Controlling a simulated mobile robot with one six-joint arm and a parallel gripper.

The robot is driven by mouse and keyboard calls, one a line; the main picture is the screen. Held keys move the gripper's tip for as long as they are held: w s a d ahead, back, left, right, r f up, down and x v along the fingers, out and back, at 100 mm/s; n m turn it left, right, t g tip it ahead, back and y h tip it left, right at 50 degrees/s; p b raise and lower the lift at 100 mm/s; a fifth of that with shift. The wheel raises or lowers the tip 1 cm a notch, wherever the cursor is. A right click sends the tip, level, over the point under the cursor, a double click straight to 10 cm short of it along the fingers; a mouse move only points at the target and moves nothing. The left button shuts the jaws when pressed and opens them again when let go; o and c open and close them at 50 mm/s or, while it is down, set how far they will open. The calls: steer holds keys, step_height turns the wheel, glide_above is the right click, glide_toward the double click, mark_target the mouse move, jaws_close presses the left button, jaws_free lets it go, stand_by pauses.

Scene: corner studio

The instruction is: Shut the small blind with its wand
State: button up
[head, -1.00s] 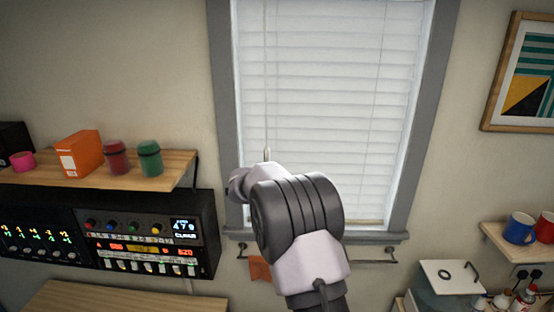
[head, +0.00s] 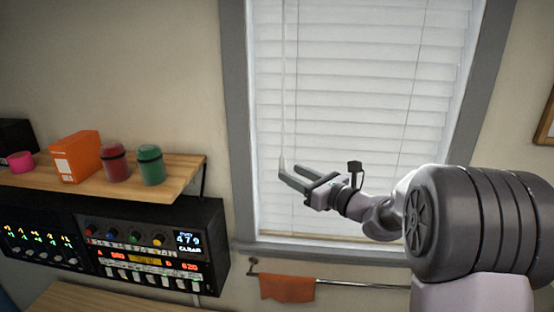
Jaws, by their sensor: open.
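The small white blind (head: 370,110) hangs in the grey-framed window. Its slats show as wide, bright horizontal bands; their exact tilt is hard to tell. The thin pale wand (head: 283,110) hangs near the blind's left edge, running from the top of the picture down to my fingertips. My gripper (head: 287,172) is open and points left, in front of the lower left part of the blind. Its fingertips are at the wand's visible lower end. I cannot tell whether the wand is between the fingers or touches them.
An orange cloth (head: 287,288) hangs on a rail (head: 350,284) below the sill. On the left, a wooden shelf (head: 188,180) holds an orange box (head: 76,158), a red jar (head: 114,163) and a green jar (head: 150,166). Lit audio equipment (head: 150,250) stands beneath it.

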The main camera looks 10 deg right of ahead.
steer(key=p+x, duration=0.2)
steer(key=x, duration=0.6)
steer(key=shift+s, duration=0.2)
steer(key=shift+c, duration=1.1)
jaws_close()
